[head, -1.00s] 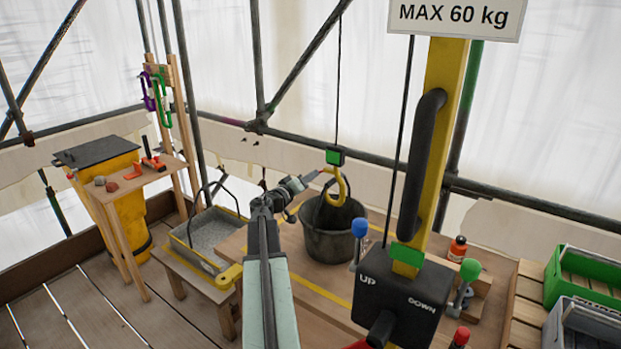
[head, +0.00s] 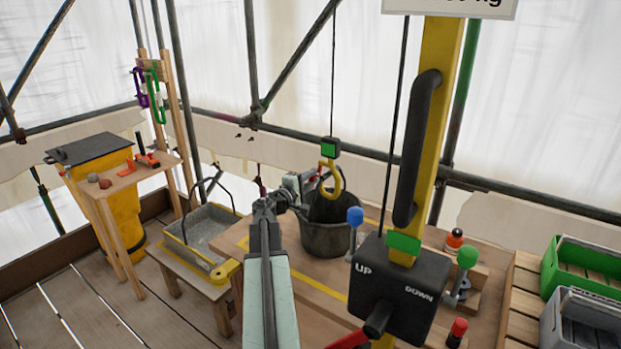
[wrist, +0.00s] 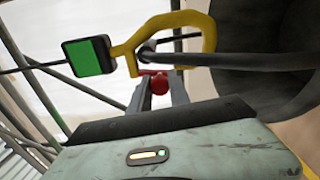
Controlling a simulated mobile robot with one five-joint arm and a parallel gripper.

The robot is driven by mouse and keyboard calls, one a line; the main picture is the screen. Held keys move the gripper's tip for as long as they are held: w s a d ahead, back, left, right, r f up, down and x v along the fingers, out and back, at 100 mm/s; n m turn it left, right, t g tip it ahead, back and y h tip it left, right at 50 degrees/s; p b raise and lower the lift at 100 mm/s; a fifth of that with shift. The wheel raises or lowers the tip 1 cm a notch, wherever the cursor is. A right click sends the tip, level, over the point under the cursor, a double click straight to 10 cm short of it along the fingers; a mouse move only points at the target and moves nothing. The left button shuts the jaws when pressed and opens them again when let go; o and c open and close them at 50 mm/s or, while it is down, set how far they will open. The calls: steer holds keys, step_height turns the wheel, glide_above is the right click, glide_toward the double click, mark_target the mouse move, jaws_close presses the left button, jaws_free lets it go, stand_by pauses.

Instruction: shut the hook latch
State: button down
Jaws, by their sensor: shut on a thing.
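The yellow hook (head: 340,185) hangs on a dark cable below a black block with a green face (head: 328,147). In the wrist view the hook (wrist: 209,38) fills the top middle, with the block (wrist: 90,58) to its left. A dark bar, apparently the bucket's handle (wrist: 240,59), passes through the hook's loop. My gripper (head: 312,180) is at the hook's left side in the head view. In the wrist view its fingers (wrist: 159,88) are shut on a small red piece, apparently the latch's tab (wrist: 158,82), close against the hook.
A black bucket (head: 325,238) stands on the wooden bench under the hook. The yellow hoist post (head: 438,110) with its UP/DOWN box (head: 398,285) stands to the right. A mortar tray (head: 205,237) lies on the left. Scaffold tubes run behind.

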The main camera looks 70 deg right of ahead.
steer(key=shift+s+a+f+n, duration=0.15)
steer(key=shift+s+n, duration=0.15)
steer(key=shift+n, duration=0.6)
steer(key=c, duration=1.2)
jaws_free()
steer(key=v, duration=0.8)
